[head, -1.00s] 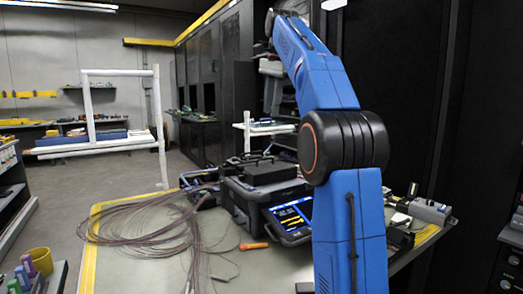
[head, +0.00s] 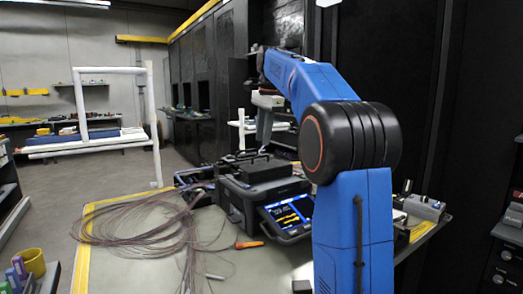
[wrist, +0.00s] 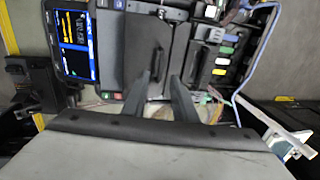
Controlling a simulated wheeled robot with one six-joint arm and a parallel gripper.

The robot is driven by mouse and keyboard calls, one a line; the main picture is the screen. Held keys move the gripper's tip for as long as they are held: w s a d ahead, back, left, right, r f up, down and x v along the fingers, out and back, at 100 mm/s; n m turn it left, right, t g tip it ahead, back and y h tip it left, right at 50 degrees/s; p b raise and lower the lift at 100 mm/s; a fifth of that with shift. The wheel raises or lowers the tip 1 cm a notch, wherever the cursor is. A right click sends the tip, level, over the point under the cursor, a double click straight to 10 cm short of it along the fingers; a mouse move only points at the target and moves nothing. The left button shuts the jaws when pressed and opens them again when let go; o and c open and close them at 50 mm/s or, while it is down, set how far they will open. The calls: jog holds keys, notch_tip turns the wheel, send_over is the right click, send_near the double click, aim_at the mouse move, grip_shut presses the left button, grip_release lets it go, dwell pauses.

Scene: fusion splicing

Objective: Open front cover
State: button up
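The fusion splicer (head: 244,200) is a dark boxy machine on the table, with a black top and a lit blue and yellow screen (head: 290,213) tilted at its front. In the wrist view the screen (wrist: 75,45) is at upper left, and the splicer's dark cover area (wrist: 147,48) lies right of it. My gripper (head: 263,138) points down above the splicer in the head view. In the wrist view my gripper (wrist: 163,80) shows two dark fingers apart with nothing between them. I cannot tell whether the fingertips touch the cover.
A bundle of thin brown fibres (head: 140,222) lies left of the splicer. An orange-handled tool (head: 248,245) lies in front of it. A tray of small parts (wrist: 225,55) sits beside the splicer. Small grey devices (head: 424,207) stand at the table's right.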

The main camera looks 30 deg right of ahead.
send_over(261, 163)
jog(key=shift+s+f, duration=0.15)
jog(key=shift+f, duration=1.2)
jog(key=shift+s+f, duration=0.1)
jog(key=shift+f, duration=1.25)
grip_shut()
